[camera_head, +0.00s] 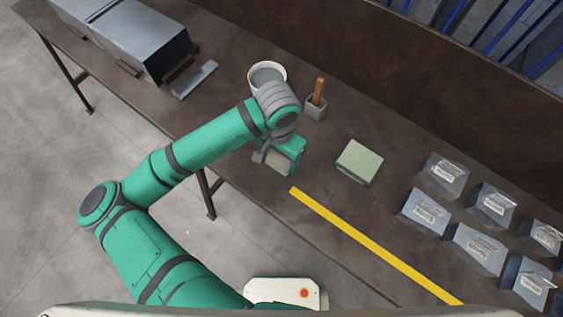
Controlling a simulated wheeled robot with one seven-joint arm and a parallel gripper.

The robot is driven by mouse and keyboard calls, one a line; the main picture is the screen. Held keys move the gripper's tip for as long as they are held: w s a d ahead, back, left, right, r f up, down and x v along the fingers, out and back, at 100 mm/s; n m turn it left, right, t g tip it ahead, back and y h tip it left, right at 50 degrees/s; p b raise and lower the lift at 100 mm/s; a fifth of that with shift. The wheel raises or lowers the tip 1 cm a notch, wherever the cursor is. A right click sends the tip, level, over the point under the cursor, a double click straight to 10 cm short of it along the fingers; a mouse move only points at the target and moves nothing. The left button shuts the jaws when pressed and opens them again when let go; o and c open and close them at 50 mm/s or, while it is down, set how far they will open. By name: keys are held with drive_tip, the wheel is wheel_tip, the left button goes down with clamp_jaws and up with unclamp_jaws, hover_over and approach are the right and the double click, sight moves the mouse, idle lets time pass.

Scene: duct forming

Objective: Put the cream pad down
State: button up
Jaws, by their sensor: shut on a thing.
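My gripper (279,158) is over the near side of the dark brown table (225,95), at the end of my green arm. It is shut on the cream pad (278,164), a small pale beige piece that shows low between the fingers. The arm and fingers hide part of the pad. I cannot tell whether the pad touches the table top or is just above it. A pale green block (359,162) lies on the table to the right, apart from my gripper.
A small grey holder (316,110) with a wooden handle stands behind my gripper. A yellow strip (370,243) runs along the table front. Several grey metal pieces (423,211) with labels sit at the right. A long grey metal duct (125,35) lies at the far left.

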sight(282, 164)
drive_tip(key=shift+s+d+f, duration=0.1)
drive_tip(key=shift+d+f, duration=0.15)
drive_tip(key=shift+f, duration=0.05)
drive_tip(key=shift+d+f, duration=0.1)
drive_tip(key=shift+f, duration=1.6)
drive_tip(key=o, duration=1.1)
drive_tip(key=shift+f, duration=0.1)
wheel_tip(282, 164, up, 12)
drive_tip(key=shift+r, duration=0.15)
